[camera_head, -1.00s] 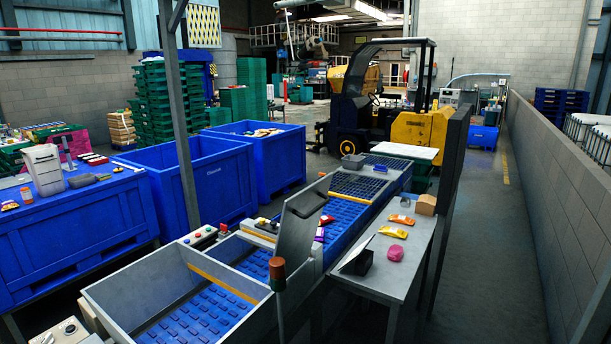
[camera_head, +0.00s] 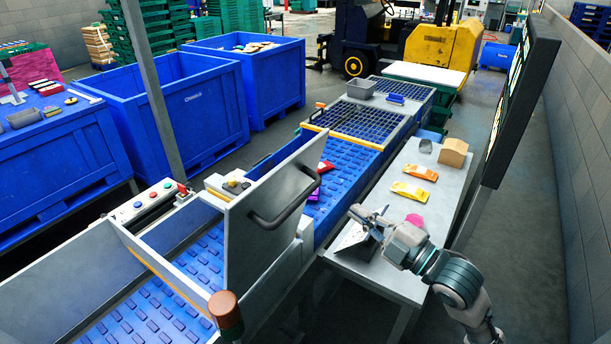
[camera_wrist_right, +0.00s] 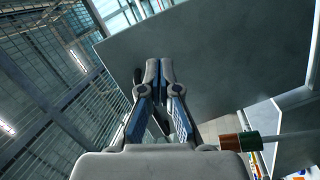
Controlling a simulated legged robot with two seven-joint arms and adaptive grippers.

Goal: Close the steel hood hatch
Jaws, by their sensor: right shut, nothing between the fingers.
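The steel hood hatch (camera_head: 252,235) is a flat grey panel standing raised above the blue conveyor in the head view. Its dark curved handle (camera_head: 287,208) is on the side facing right. My right gripper (camera_head: 360,214) is to the right of the hatch, apart from the handle in that view, over the side table. In the right wrist view its fingers (camera_wrist_right: 160,68) are together and empty, with the grey hatch panel (camera_wrist_right: 225,55) filling much of the view beyond them. My left gripper is not in view.
A red-brown signal lamp (camera_head: 225,310) stands in front of the hatch; it also shows in the wrist view (camera_wrist_right: 229,143). The grey side table (camera_head: 440,200) holds orange and yellow packs and a cardboard box (camera_head: 454,152). A dark screen (camera_head: 520,105) stands right of the table.

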